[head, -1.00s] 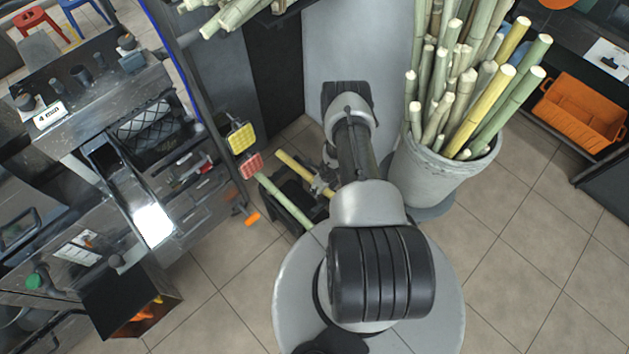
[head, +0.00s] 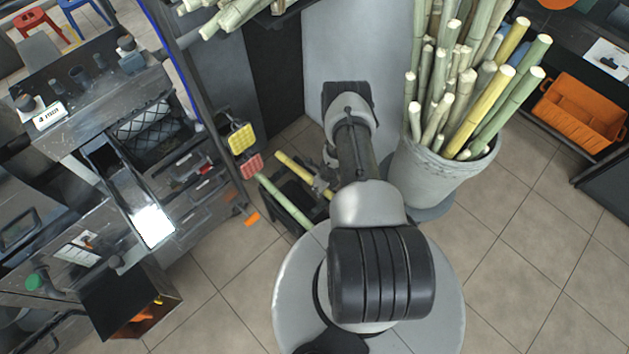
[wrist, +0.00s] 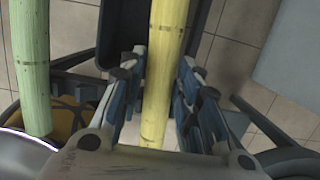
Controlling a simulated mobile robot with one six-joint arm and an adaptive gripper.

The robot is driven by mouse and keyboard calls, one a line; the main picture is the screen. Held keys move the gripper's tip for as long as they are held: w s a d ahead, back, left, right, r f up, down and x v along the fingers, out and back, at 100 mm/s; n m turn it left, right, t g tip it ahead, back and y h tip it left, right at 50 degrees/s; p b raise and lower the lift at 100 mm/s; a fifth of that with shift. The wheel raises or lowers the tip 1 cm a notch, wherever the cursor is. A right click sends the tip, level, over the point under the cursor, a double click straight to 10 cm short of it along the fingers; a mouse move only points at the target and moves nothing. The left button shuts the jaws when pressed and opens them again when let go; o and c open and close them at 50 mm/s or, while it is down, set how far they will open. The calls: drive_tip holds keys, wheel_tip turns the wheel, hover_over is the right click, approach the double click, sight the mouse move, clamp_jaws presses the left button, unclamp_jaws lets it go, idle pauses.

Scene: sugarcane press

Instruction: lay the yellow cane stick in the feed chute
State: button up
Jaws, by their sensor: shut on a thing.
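The yellow cane stick (head: 291,164) slants over a dark open-topped stand left of my arm in the head view. In the wrist view the yellow stick (wrist: 167,40) runs between the two fingers of my gripper (wrist: 157,88), which is shut on it. My gripper (head: 322,184) is partly hidden by my arm in the head view. A sloping metal channel (head: 128,188) with a bright glare at its lower end, which looks like the feed chute, is on the press at left, apart from the stick.
A green cane stick (head: 285,202) lies beside the yellow one, also in the wrist view (wrist: 30,65). The dark stand (head: 300,190) is under them. A grey bucket (head: 440,185) of canes stands right of my arm. Yellow (head: 241,138) and red (head: 251,165) pads flank the press.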

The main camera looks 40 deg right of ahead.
drive_tip(key=shift+s+a+f, duration=0.15)
drive_tip(key=shift+s+a, duration=0.05)
drive_tip(key=shift+a, duration=0.2)
drive_tip(key=shift+r+p, duration=0.6)
drive_tip(key=shift+p, duration=0.15)
clamp_jaws()
drive_tip(key=shift+w+d+r+p, duration=0.1)
drive_tip(key=shift+r+p, duration=0.55)
drive_tip(key=shift+r, duration=0.05)
drive_tip(key=shift+s+d+r+p, duration=0.15)
drive_tip(key=shift+s+r+p, duration=0.2)
drive_tip(key=shift+p, duration=0.5)
drive_tip(key=s+p, duration=0.2)
drive_tip(key=p, duration=0.1)
drive_tip(key=s+p, duration=0.2)
drive_tip(key=p, duration=0.1)
drive_tip(key=shift+d+r, duration=0.2)
drive_tip(key=shift+r, duration=0.2)
drive_tip(key=s+p, duration=0.2)
drive_tip(key=p, duration=0.1)
drive_tip(key=s+p, duration=0.1)
drive_tip(key=s, duration=0.1)
drive_tip(key=shift+s+d+r, duration=0.1)
drive_tip(key=shift+d+r, duration=0.1)
drive_tip(key=shift+r, duration=0.15)
drive_tip(key=w+p+v, duration=0.1)
drive_tip(key=p+v, duration=0.6)
drive_tip(key=p, duration=0.2)
drive_tip(key=shift+w+r, duration=0.25)
drive_tip(key=shift+r, duration=0.3)
